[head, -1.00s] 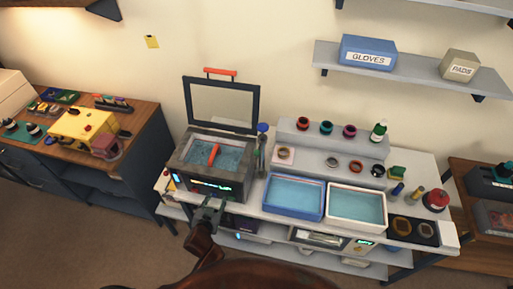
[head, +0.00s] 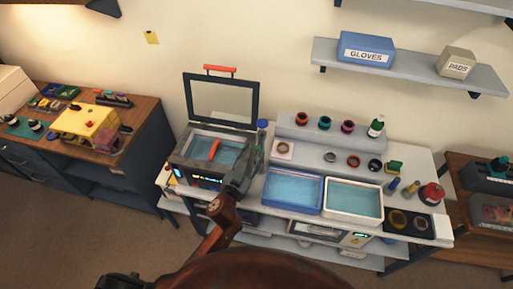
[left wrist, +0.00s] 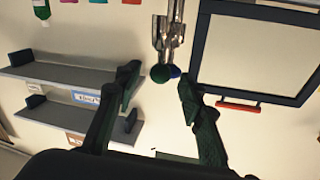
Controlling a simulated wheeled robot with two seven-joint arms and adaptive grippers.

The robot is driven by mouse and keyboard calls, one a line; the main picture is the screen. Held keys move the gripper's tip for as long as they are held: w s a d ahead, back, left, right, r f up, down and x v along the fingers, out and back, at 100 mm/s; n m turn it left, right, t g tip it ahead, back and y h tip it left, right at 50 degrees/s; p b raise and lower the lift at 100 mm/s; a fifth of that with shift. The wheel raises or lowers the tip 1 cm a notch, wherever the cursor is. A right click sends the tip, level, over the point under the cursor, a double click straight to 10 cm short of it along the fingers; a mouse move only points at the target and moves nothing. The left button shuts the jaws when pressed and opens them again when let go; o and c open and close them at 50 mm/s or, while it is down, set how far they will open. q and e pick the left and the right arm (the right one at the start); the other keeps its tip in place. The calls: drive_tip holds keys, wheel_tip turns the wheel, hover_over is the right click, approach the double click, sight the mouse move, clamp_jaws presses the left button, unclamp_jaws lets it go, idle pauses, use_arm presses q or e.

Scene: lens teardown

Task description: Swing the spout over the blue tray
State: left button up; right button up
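The spout (head: 261,146) is a thin grey upright fixture with a blue top, between the open-lidded tank and the blue tray. In the left wrist view, metal stems (left wrist: 168,35) with a green and a blue rounded end show ahead of the fingers. I take these as the spout fixture, but cannot tell which stem is the spout. The blue tray (head: 290,208) holds bluish liquid and stands right of the fixture. My left gripper (head: 240,180) is in front of the fixture, hiding its lower part. Its fingers (left wrist: 157,94) are apart, with nothing between them. My right gripper is out of view.
The tank (head: 190,176), with its lid (head: 222,100) raised, stands left of my left gripper. A white tray (head: 353,216) adjoins the blue tray. Rings and bottles stand on the stepped shelf behind the trays. A wall shelf (head: 410,68) carries boxes above.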

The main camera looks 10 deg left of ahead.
sight(257, 148)
use_arm(q)
drive_tip(key=shift+w+d, duration=0.15)
drive_tip(key=shift+w, duration=0.65)
drive_tip(key=shift+w+d, duration=0.15)
drive_tip(key=shift+w, duration=0.65)
clamp_jaws()
